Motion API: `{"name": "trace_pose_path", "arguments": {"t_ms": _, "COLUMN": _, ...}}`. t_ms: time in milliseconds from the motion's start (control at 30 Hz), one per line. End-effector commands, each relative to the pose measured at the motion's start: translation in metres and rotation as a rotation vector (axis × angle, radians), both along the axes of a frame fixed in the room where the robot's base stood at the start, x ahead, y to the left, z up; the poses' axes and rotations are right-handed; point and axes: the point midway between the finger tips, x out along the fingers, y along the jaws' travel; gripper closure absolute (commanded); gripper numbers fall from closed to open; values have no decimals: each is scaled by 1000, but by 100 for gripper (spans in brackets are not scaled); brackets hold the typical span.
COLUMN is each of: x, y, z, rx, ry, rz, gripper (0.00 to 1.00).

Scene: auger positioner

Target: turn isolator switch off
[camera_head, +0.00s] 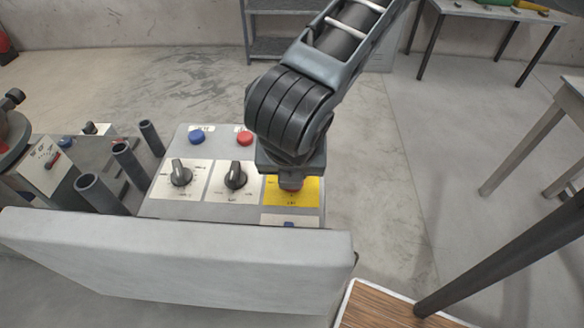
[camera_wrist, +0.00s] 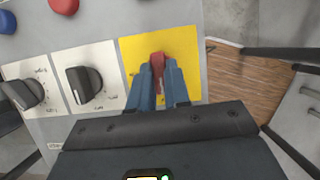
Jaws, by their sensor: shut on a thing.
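The isolator switch is a red handle (camera_wrist: 158,68) on a yellow plate (camera_wrist: 185,48) at the right side of the grey control panel. In the wrist view my gripper (camera_wrist: 160,78) has its two blue-grey fingers on either side of the red handle, shut on it. In the head view my gripper (camera_head: 290,180) comes down over the yellow plate (camera_head: 308,190) from above. The rest of the handle and the plate's markings are largely hidden by my gripper.
Left of the yellow plate are two black rotary knobs (camera_head: 236,176) (camera_head: 181,174) on white plates. A red button (camera_head: 244,138) and a blue button (camera_head: 197,137) sit behind them. Grey tubes (camera_head: 130,165) stand at the left. A wooden board (camera_head: 375,308) lies at the lower right.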

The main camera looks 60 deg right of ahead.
Motion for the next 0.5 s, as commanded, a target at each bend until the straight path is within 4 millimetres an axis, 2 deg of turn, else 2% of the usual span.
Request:
{"name": "trace_pose_path", "arguments": {"t_ms": 267, "x": 1, "y": 0, "z": 0, "rx": 0, "ry": -1, "rz": 3, "gripper": 100}}
{"name": "trace_pose_path", "arguments": {"t_ms": 300, "x": 1, "y": 0, "z": 0, "rx": 0, "ry": -1, "rz": 3, "gripper": 80}}
{"name": "trace_pose_path", "arguments": {"t_ms": 500, "x": 0, "y": 0, "z": 0, "rx": -1, "ry": -1, "rz": 1, "gripper": 61}}
